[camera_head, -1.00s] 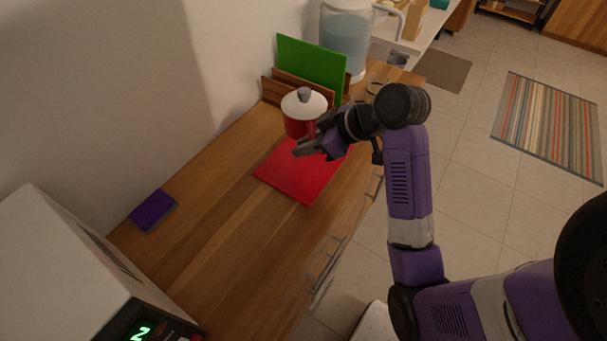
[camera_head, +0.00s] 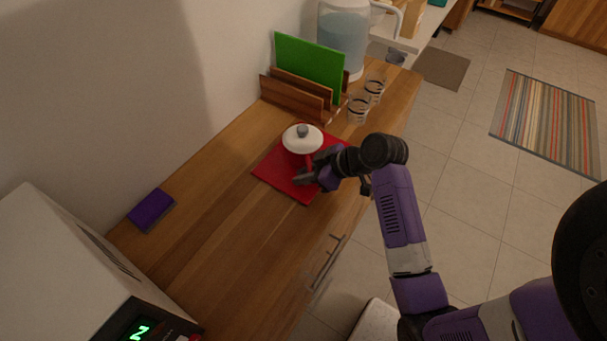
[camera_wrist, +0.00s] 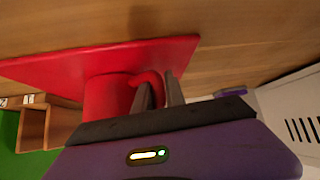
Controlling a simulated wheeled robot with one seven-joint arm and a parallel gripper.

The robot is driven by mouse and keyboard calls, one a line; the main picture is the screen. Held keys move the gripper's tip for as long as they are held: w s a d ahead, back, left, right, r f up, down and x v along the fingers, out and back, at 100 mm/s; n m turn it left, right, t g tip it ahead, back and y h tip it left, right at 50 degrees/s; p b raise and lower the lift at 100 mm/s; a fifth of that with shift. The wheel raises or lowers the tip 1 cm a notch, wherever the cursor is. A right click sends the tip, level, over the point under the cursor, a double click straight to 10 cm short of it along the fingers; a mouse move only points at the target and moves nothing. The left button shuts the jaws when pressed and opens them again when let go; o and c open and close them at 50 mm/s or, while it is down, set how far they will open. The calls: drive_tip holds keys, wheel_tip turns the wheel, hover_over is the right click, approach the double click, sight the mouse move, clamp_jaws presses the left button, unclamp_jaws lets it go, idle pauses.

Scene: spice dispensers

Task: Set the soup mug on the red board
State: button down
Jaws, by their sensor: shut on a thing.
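The soup mug (camera_head: 302,147) is red with a white lid and a grey knob. In the head view it is upright over the middle of the red board (camera_head: 277,176), which lies flat on the wooden counter. In the wrist view the mug (camera_wrist: 106,96) appears at or very near the surface of the red board (camera_wrist: 60,66); I cannot tell for certain that it touches. My gripper (camera_head: 303,178) comes from the right and is shut on the mug's handle. The wrist view shows the handle between the two fingers (camera_wrist: 158,92).
A wooden rack (camera_head: 293,97) holding a green board (camera_head: 309,66) stands behind the mug. Two glasses (camera_head: 358,109) stand at the right, near a water dispenser (camera_head: 343,38). A purple box (camera_head: 152,210) lies at the left. The counter's near part is clear.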

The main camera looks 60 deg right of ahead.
drive_tip(key=c, duration=1.4)
unclamp_jaws()
drive_tip(key=shift+f, duration=0.1)
